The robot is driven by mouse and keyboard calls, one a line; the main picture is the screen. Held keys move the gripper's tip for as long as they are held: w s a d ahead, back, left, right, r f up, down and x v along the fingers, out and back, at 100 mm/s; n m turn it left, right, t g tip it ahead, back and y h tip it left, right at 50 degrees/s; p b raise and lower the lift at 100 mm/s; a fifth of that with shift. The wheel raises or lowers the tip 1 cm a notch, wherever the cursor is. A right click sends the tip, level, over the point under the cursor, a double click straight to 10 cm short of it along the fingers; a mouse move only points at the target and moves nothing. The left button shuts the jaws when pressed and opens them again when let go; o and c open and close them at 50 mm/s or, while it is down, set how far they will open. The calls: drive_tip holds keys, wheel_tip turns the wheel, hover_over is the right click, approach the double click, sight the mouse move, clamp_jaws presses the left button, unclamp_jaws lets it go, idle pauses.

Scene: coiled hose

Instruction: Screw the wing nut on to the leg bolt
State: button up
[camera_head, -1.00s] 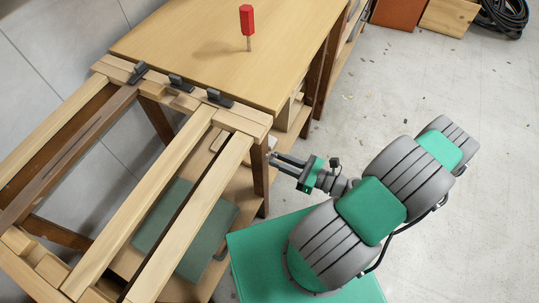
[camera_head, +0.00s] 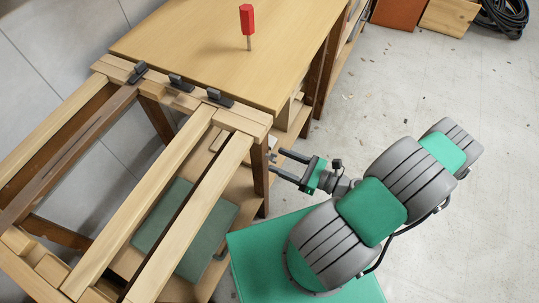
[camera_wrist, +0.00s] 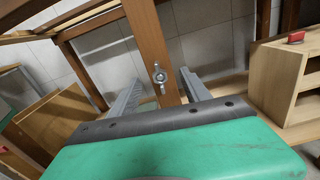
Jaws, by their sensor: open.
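The grey wing nut (camera_wrist: 160,76) sits at the leg bolt on the brown wooden leg (camera_wrist: 148,40). Its two wings stand nearly upright in the wrist view. The bolt is mostly hidden behind the nut, so I cannot tell how far the nut is threaded on. My gripper (camera_wrist: 162,92) is open, with one finger on each side of the nut and gaps between. In the head view, my gripper (camera_head: 278,163) points at the outer side of the table leg (camera_head: 261,178), with its fingers apart.
A slatted wooden frame (camera_head: 178,200) adjoins the wooden tabletop (camera_head: 215,55), where a red-handled tool (camera_head: 247,20) stands. A dark green flat object (camera_head: 185,230) lies on the lower shelf. Open floor (camera_head: 400,90) lies to the right. A black coiled hose (camera_head: 502,15) is far off.

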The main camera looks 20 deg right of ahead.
drive_tip(key=v, duration=0.6)
drive_tip(key=shift+s+d, duration=0.1)
drive_tip(key=shift+s, duration=0.1)
